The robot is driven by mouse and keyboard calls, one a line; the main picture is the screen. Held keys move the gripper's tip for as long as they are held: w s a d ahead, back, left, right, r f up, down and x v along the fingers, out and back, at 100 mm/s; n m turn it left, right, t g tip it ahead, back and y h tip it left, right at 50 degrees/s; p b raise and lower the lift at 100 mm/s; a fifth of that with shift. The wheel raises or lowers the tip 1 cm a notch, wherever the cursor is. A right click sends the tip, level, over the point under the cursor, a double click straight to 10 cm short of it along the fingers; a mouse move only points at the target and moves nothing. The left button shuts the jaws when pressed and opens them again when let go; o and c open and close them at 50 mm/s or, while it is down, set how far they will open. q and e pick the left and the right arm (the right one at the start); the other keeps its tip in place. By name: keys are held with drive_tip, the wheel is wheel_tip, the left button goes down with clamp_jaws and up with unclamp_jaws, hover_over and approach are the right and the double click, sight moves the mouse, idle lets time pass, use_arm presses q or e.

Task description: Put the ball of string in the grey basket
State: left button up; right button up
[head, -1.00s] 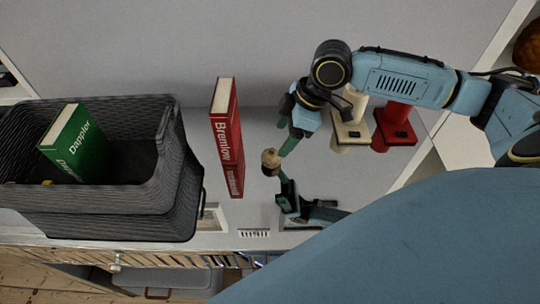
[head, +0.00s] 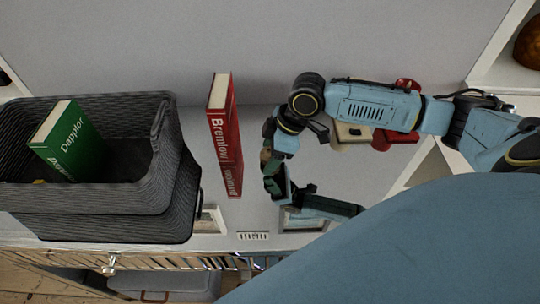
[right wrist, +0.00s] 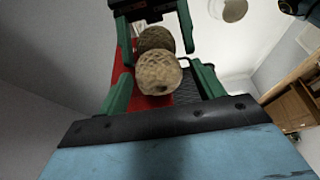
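The ball of string (right wrist: 158,74) is tan and round and shows in the right wrist view. In the head view it is a small, partly covered patch (head: 265,155) at my right gripper (head: 270,160). The gripper's green fingers stand on both sides of the ball and look open, with a small gap at the right finger. A second ball shape and gripper shape behind look like reflections in the glossy surface. The grey basket (head: 158,165) stands at the left, holding a green book (head: 68,140). My left gripper is not in view.
A red book (head: 226,150) stands upright between the basket and my right gripper. A cream object (head: 350,132) and a red object (head: 383,140) are behind my right arm. The glossy surface (head: 205,125) ends at a front edge above a row of books.

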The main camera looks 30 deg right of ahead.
drive_tip(key=shift+r, duration=0.15)
drive_tip(key=c, duration=1.1)
